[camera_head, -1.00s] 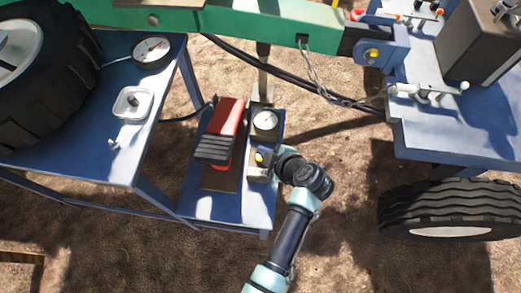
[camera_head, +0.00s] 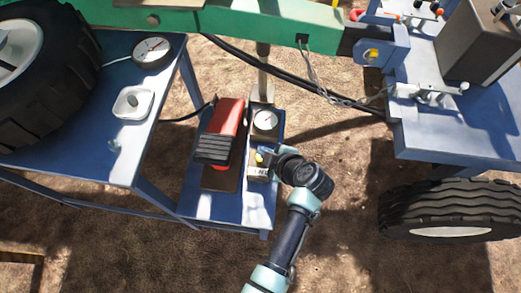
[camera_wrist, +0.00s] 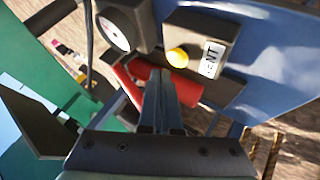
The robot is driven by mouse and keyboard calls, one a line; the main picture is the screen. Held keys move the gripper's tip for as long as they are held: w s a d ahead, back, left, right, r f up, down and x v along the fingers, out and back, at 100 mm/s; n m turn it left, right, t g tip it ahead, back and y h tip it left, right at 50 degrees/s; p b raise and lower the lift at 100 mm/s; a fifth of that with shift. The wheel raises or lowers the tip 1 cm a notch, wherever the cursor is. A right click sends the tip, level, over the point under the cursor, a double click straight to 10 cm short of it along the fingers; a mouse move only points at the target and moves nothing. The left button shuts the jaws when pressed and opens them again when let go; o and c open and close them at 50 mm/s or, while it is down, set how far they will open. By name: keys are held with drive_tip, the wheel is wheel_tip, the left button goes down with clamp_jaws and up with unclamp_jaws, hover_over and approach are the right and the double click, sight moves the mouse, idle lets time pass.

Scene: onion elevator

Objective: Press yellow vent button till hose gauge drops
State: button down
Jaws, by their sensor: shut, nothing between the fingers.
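The yellow vent button (camera_wrist: 177,57) sits on a grey box (camera_wrist: 196,34) with a white label ending in "NT". In the head view the yellow button (camera_head: 260,158) shows on the front stand, just left of my gripper (camera_head: 271,156). In the wrist view my gripper (camera_wrist: 161,76) is shut and empty, its tips pictured just below the button. I cannot tell whether they touch it. A round white gauge (camera_head: 265,121) stands behind the box; it also shows in the wrist view (camera_wrist: 114,28). Its needle is too small to read.
A red and black foot pump (camera_head: 222,133) stands left of the box on the blue stand (camera_head: 232,209). A blue table (camera_head: 90,125) with another gauge (camera_head: 152,52) is at left. A green beam (camera_head: 240,20) crosses the back. Open ground lies at front right.

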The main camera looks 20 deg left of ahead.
drive_tip(key=shift+f, duration=0.15)
idle(0.6)
drive_tip(key=shift+f+b, duration=0.3)
drive_tip(key=shift+b, duration=0.25)
drive_tip(key=shift+f+b, duration=0.55)
drive_tip(key=shift+b, duration=0.05)
idle(0.4)
drive_tip(key=shift+r, duration=0.15)
idle(1.0)
drive_tip(key=shift+r+p, duration=0.75)
drive_tip(key=shift+r, duration=0.1)
wheel_tip(320, 180, up, 5)
drive_tip(key=p, duration=0.4)
idle(0.5)
